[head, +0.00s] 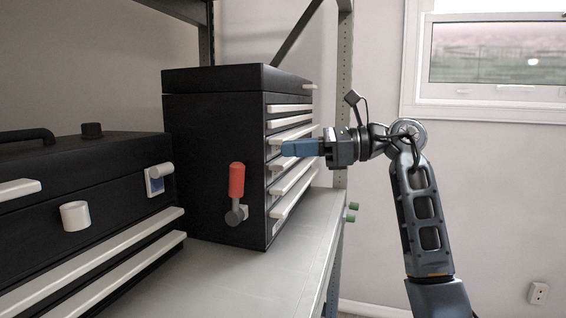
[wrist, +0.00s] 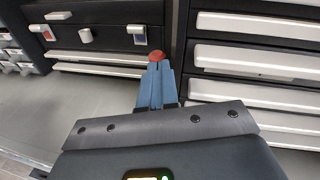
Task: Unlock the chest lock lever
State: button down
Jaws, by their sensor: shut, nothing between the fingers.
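The lock lever (head: 236,180) has a red grip and a grey pivot and stands upright on the side face of the black drawer chest (head: 214,145). In the wrist view the red grip's end (wrist: 157,55) shows just beyond my fingertips. My gripper (head: 284,149), with blue fingers, is shut and empty. In the head view it is in front of the white drawer handles, to the right of the lever and slightly higher. It also shows in the wrist view (wrist: 159,66). I cannot tell whether the fingers touch the lever; the lever's pivot is hidden in the wrist view.
A second black chest (head: 105,185) with white handles, a knob and a small latch stands at the left. Both chests are on a grey shelf (head: 265,280), whose front strip is clear. A metal rack post (head: 344,90) stands behind my gripper.

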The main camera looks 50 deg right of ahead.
jog(key=shift+s+d+r+b, duration=0.2)
jog(key=shift+s+d+r, duration=0.4)
jog(key=shift+s+r, duration=0.3)
jog(key=shift+s+d+r+b, duration=0.15)
jog(key=shift+s+d+r, duration=0.45)
jog(key=shift+s+r, duration=0.25)
